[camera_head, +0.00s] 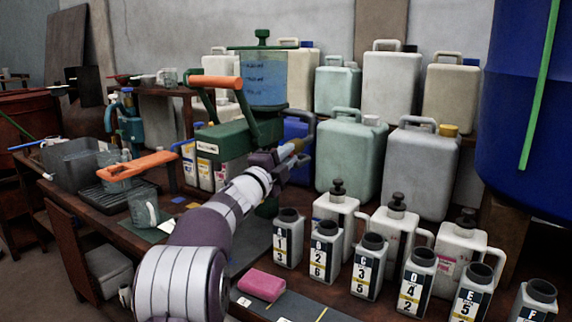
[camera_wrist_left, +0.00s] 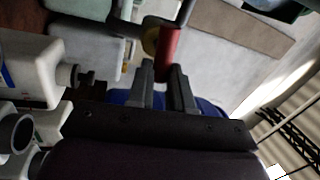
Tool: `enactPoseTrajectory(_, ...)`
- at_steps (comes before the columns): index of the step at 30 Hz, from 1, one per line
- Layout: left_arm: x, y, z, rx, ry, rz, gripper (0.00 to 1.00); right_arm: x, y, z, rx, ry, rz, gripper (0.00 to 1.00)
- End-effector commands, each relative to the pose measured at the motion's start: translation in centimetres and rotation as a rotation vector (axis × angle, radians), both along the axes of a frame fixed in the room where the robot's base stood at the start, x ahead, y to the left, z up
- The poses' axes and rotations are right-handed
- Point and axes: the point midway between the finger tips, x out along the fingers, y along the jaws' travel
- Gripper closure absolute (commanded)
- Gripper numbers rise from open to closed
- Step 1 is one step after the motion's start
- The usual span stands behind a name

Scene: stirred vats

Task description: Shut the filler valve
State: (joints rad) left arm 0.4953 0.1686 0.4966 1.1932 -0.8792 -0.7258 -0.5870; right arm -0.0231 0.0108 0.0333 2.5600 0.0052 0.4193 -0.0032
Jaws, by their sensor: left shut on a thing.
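The filler is a green machine (camera_head: 225,138) with a clear tank of blue liquid (camera_head: 263,78) on top and orange-gripped levers on its near side. Its upper orange grip (camera_head: 213,82) is raised. My left gripper (camera_head: 298,146) is at the machine's right side, its fingers partly hidden by the wrist. In the left wrist view, my left gripper (camera_wrist_left: 164,70) is shut on a red grip (camera_wrist_left: 170,44) on a grey rod (camera_wrist_left: 184,12). I cannot tell in the head view how this valve handle is turned. My right gripper is not in view.
Several numbered grey bottles (camera_head: 325,251) line the front right of the bench. Large jugs (camera_head: 420,168) stand behind them. A pink cloth (camera_head: 262,285) lies near the front edge. A clear jug (camera_head: 144,208) stands at left, and a blue vat (camera_head: 520,110) is at right.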

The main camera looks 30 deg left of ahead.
Motion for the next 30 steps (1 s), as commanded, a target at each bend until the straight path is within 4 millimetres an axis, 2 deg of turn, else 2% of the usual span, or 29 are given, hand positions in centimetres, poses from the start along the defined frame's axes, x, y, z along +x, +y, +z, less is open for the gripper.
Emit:
enactPoseTrajectory(1,0.03,0.06,-0.55,0.020,0.002,0.000,1.00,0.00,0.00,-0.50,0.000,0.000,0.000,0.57)
enactPoseTrajectory(10,0.03,0.10,-0.52,0.111,-0.005,0.001,1.00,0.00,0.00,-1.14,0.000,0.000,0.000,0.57)
enactPoseTrajectory(25,0.03,0.09,-0.47,0.125,-0.006,0.001,1.00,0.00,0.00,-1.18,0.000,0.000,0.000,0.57)
enactPoseTrajectory(26,0.03,0.09,-0.47,0.125,-0.007,0.001,0.73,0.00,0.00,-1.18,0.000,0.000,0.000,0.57)
enactPoseTrajectory(27,0.02,0.08,-0.46,0.125,-0.007,0.001,0.60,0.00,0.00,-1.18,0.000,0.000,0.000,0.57)
enactPoseTrajectory(28,0.03,0.08,-0.45,0.125,-0.007,0.001,0.55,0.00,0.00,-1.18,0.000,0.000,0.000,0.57)
enactPoseTrajectory(30,0.02,0.08,-0.41,0.125,-0.008,0.000,0.55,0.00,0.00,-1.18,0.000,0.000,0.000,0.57)
